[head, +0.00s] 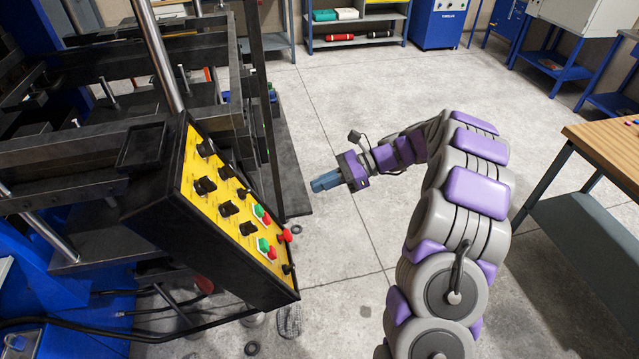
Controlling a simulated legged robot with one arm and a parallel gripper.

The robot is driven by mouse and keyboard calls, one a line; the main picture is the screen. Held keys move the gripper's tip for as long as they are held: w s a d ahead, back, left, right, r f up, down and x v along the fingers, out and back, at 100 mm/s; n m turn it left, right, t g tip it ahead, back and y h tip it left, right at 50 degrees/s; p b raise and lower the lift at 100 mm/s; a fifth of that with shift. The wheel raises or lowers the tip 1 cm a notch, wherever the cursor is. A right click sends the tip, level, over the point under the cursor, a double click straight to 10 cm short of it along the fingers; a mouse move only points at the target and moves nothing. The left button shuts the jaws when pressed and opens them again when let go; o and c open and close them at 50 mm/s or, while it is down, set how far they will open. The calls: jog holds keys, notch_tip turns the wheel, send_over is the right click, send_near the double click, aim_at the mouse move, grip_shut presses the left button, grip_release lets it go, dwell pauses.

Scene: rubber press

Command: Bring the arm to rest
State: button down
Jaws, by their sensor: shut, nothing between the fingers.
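My arm, grey with purple pads, rises from the lower middle of the head view, bends over at the top and reaches left. My gripper (326,182), with blue fingers, is shut and empty. It hangs in the air to the right of the yellow control panel (228,205), apart from it. The fingertips point left toward the panel.
The panel, on a black box, carries black knobs and red and green buttons; the dark press (110,150) stands behind it. A wooden-topped table (608,140) is at right. Shelves (355,25) and a blue cabinet (437,22) stand at the back. The concrete floor (345,110) between is clear.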

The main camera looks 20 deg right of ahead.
jog(key=s+a+r+n+g+h, duration=0.1)
jog(key=s+a+r+n+h, duration=0.2)
jog(key=s, duration=0.4)
jog(key=s+a+r+n+g+h, duration=0.1)
jog(key=s+a+n+g+h, duration=0.1)
jog(key=s+a+n, duration=0.3)
jog(key=s+a+r+n+g+h, duration=0.1)
jog(key=s+a+r+n+h, duration=0.15)
jog(key=s, duration=0.55)
jog(key=s+d+n+t+h, duration=0.1)
jog(key=s+d+n+h, duration=0.2)
jog(key=s, duration=0.6)
jog(key=s+d+f+n+h, duration=0.1)
jog(key=s+d+n+h, duration=0.2)
jog(key=s, duration=0.6)
jog(key=shift+s+d+f+n+t, duration=0.25)
jog(key=shift+d+n+t, duration=0.15)
jog(key=shift+n, duration=0.55)
jog(key=shift+h, duration=0.25)
dwell(3.0)
